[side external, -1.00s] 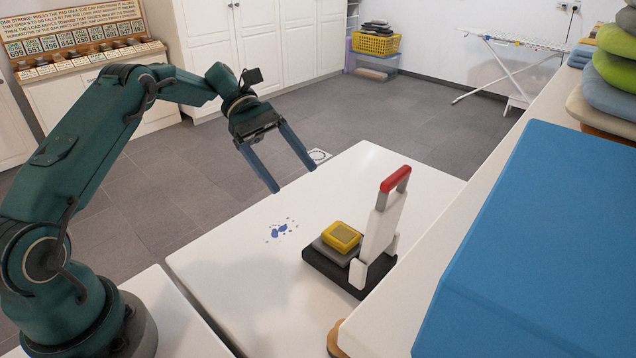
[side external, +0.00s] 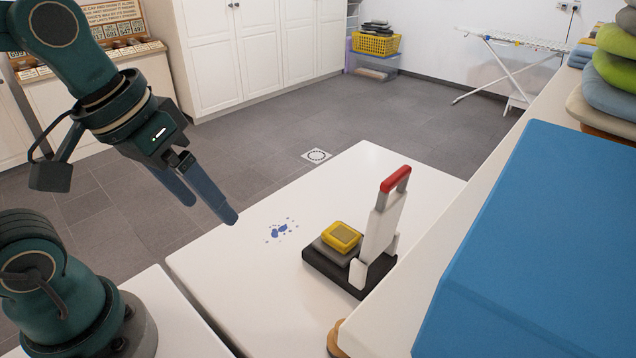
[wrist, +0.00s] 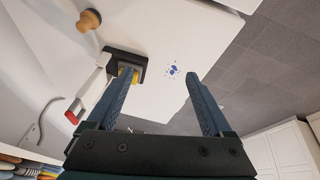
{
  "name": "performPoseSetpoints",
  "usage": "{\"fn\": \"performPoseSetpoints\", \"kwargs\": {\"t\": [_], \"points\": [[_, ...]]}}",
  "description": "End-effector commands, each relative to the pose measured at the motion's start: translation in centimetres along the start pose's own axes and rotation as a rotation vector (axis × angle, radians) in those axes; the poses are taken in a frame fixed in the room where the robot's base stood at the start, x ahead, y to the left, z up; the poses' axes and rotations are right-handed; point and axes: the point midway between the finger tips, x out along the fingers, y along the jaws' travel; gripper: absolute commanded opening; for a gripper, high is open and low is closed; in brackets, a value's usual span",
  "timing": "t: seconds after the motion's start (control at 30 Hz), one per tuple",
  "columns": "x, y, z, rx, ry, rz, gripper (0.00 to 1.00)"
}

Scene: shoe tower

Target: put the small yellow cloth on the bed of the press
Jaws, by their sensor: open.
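The small yellow cloth (side external: 341,236) looks like a folded yellow pad. It lies on a grey block on the dark bed of the press (side external: 318,265), beside the white upright with its red handle (side external: 395,180). In the wrist view the yellow cloth (wrist: 126,73) shows only in part, behind my left finger. My gripper (side external: 215,208) is open and empty. It is in the air to the left of the press, well apart from the cloth.
A blue stain (side external: 280,230) marks the white table (side external: 230,285) left of the press. A wooden knob (side external: 334,338) is at the near edge. The table's left side is clear.

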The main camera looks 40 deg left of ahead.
Motion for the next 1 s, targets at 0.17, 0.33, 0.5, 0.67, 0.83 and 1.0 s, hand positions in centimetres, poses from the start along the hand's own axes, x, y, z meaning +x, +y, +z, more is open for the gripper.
{"fn": "performPoseSetpoints", "kwargs": {"t": [0.17,0.33,0.5,0.67,0.83,1.0], "points": [[0.1,-0.7,1.7,0.154,0.105,-0.032,0.85],[0.2,-1.0,2.0,0.2,0.134,-0.044,0.85],[0.2,-1.0,2.0,0.199,0.133,-0.044,0.85],[0.2,-1.0,2.0,0.197,0.133,-0.044,0.85],[0.2,-1.0,2.0,0.196,0.132,-0.043,0.85],[0.2,-1.0,2.0,0.195,0.132,-0.043,0.85]]}}
